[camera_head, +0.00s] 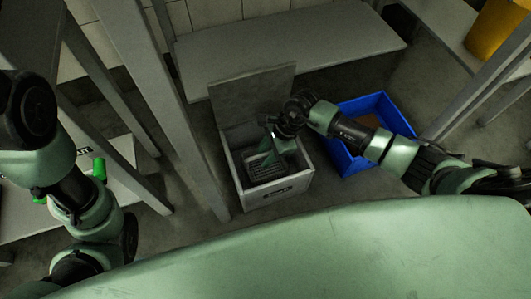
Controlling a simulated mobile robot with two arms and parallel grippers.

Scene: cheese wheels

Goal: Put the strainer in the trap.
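The trap (291,187) is a grey box on the floor in the middle of the view, with its lid (252,95) raised at the back. A dark, ridged, basket-like piece that looks like the strainer (268,172) is inside the trap's opening. My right gripper (272,151) reaches from the right over the trap, with its fingers pointing down at the strainer. The fingers overlap the strainer, and I cannot tell whether they grip it. My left arm is at the left edge, and its gripper cannot be made out.
A blue crate (384,104) stands right of the trap, under my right forearm. A grey bench (290,43) is behind. Metal posts (178,105) stand close on the left. A labelled pale surface (120,190) and bright green pieces (98,168) are near my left arm. A yellow bucket (500,32) is top right.

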